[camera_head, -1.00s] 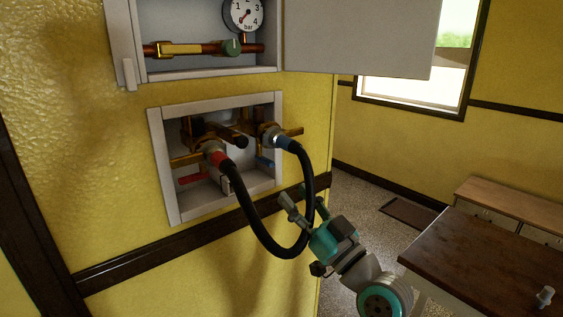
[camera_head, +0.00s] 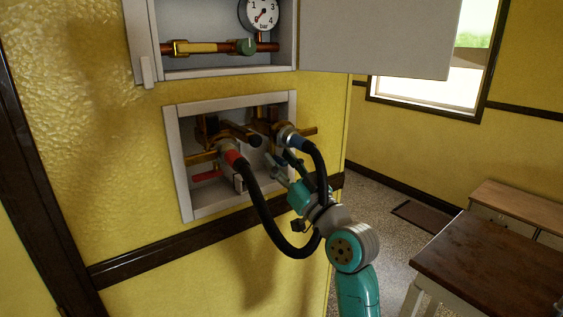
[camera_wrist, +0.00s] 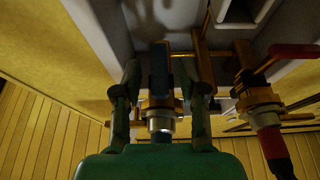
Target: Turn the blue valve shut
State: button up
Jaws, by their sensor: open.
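The blue valve's lever shows in the wrist view as a dark blue bar (camera_wrist: 159,66) between my two fingers, above a brass body with a silver collar (camera_wrist: 160,125). My gripper (camera_wrist: 161,85) is open, with one finger on each side of the lever; I cannot tell whether either touches it. In the head view my gripper (camera_head: 280,163) reaches into the right part of the wall recess, below the blue hose collar (camera_head: 296,141). There it hides most of the blue lever.
The red lever (camera_head: 207,176) and red-collared hose (camera_head: 234,159) are to the left in the recess (camera_head: 187,205). A black hose (camera_head: 268,223) loops beside my arm. Above are a gauge (camera_head: 262,14) and an open cabinet door (camera_head: 375,40). A brown-topped table (camera_head: 490,265) stands right.

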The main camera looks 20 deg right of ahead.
grip_shut()
jog(key=shift+w+d+n+g+y, duration=0.1)
jog(key=shift+d+n+g+y, duration=0.2)
jog(key=shift+y, duration=0.4)
jog(key=shift+w+d+n+g+y, duration=0.15)
jog(key=shift+n+g+y, duration=0.55)
jog(key=shift+y, duration=0.5)
jog(key=shift+w+d+n+g+y, duration=0.25)
jog(key=shift+w+n+g+y, duration=0.25)
jog(key=shift+n+g+y, duration=2.25)
jog(key=shift+w+d+n+g+y, duration=0.35)
jog(key=shift+n+g+y, duration=1.05)
jog(key=shift+g, duration=2.7)
jog(key=shift+w+d+n+g+y, duration=0.15)
jog(key=shift+w+n+g+y, duration=0.45)
jog(key=shift+n+g+y, duration=2.15)
jog(key=shift+m+g+h, duration=0.3)
jog(key=shift+g+h, duration=0.6)
jog(key=shift+h, duration=0.2)
